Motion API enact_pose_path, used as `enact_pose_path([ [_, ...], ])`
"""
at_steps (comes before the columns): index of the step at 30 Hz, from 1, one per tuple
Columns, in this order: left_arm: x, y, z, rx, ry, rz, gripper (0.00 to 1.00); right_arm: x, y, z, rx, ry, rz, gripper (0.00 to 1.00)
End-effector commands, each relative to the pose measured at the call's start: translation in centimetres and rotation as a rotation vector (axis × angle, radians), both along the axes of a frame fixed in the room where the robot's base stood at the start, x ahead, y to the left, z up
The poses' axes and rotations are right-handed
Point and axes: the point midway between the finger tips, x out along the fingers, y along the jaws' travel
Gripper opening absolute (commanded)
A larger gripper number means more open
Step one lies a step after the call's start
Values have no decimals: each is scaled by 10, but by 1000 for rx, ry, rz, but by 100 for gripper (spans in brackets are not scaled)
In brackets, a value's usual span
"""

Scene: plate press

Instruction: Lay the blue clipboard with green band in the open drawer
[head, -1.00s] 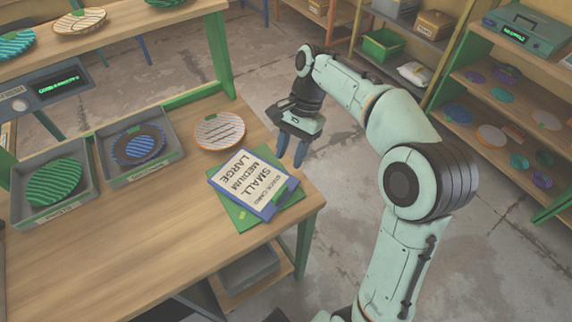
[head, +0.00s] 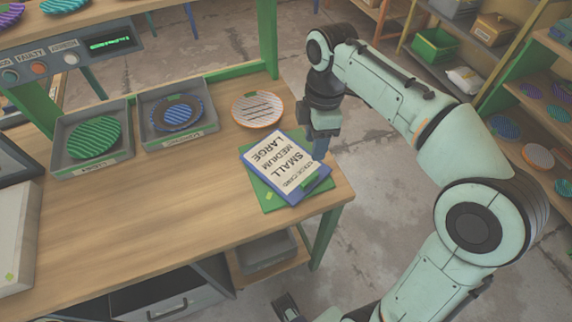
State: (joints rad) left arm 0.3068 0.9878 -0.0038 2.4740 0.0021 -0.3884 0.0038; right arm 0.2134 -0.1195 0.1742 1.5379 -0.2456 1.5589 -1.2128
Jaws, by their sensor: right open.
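The blue clipboard (head: 314,184) lies on the table near its front right corner, holding a white card that reads small, medium, large.
A striped orange-rimmed plate (head: 257,108) lies just behind the clipboard. Two grey trays (head: 92,166) (head: 180,139) hold a green and a blue plate. A control panel (head: 75,55) stands at the back left. The table's front middle (head: 150,215) is bare.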

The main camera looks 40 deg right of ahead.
Motion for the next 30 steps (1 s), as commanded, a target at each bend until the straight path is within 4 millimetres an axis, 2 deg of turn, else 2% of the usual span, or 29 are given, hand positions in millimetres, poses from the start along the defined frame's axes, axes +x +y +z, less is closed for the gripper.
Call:
enact_pose_path([
  [1,0,0,-2,0,0,0,0,0,3,1,-13,-17,137,45],
  [3,0,0,-3,0,0,0,0,0,5,3,-30,-34,304,45],
  [6,0,0,-4,0,0,0,0,0,8,5,-48,-49,479,45],
  [9,0,0,-4,0,-1,0,0,0,9,5,-60,-54,575,45],
  [13,0,0,-8,1,-4,1,0,0,9,-7,-62,-54,609,45],
  [22,5,0,-19,4,-24,5,0,-1,9,-63,-60,-52,604,45],
  [30,7,0,-23,6,-31,7,0,-2,8,-83,-61,-54,603,45],
])
